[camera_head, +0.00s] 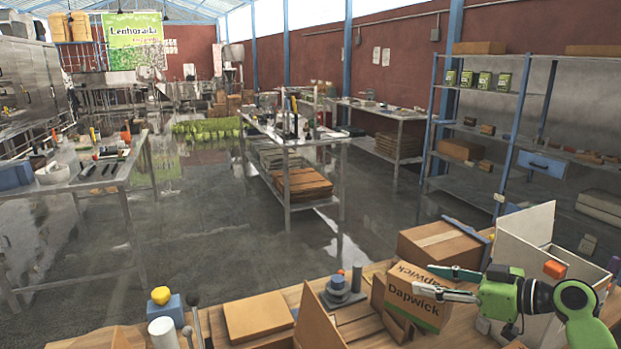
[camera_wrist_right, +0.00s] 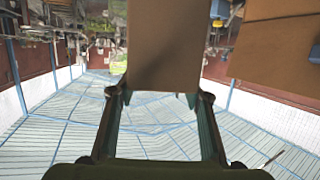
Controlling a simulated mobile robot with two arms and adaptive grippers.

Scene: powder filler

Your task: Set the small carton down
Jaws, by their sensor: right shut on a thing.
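The small carton (camera_head: 413,303) is a brown box with "Dapwick" printed on it and a green band at its bottom. My right gripper (camera_head: 440,283) comes in from the right and is shut on it, with one finger on either side. The carton looks slightly tilted, at the front right of the wooden table (camera_head: 465,338). I cannot tell whether its bottom touches the table. In the right wrist view, the plain brown carton face (camera_wrist_right: 163,45) sits between the two fingers (camera_wrist_right: 160,98). My left gripper is not in view.
A larger taped carton (camera_head: 438,243) stands just behind the small one. A white open box (camera_head: 525,230) is to the right. Left of the small carton are open carton flaps (camera_head: 318,320), a grey stacked piece (camera_head: 340,290) and a flat brown box (camera_head: 257,316).

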